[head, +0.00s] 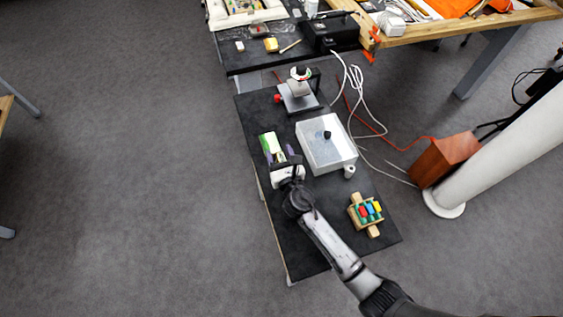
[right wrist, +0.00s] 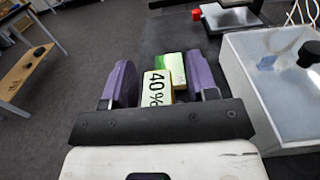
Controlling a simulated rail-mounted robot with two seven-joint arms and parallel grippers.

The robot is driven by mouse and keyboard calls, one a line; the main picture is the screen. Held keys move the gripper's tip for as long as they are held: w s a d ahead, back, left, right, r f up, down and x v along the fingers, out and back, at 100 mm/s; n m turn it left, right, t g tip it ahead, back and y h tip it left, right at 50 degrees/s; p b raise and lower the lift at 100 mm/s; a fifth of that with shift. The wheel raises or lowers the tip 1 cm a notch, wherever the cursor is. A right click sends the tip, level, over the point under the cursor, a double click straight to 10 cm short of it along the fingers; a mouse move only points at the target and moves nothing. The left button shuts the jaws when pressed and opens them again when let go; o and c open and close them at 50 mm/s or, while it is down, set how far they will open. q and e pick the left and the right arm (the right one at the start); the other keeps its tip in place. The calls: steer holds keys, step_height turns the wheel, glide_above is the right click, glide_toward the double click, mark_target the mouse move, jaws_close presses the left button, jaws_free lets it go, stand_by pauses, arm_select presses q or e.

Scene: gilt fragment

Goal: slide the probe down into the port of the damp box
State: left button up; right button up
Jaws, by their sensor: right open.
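The damp box (head: 318,158) is a pale translucent box with a black knob (head: 327,134) on its lid, on the dark bench. A small round white fitting (head: 349,171) stands at its near right corner; I cannot tell whether it is the port. The box also shows at the right of the right wrist view (right wrist: 275,112). My right gripper (head: 280,154) is open left of the box. Between its purple fingers (right wrist: 162,76) are a block marked "40%" (right wrist: 156,88) and a green-and-white carton (right wrist: 175,65). I cannot make out a probe. My left gripper is not in view.
A stand with a red knob (head: 298,95) is behind the box. A wooden rack with coloured cylinders (head: 366,212) is at the near right. White and red cables (head: 355,92) run off the right edge.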

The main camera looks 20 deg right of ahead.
steer(key=shift+c, duration=0.2)
jaws_close()
steer(key=shift+r, duration=0.1)
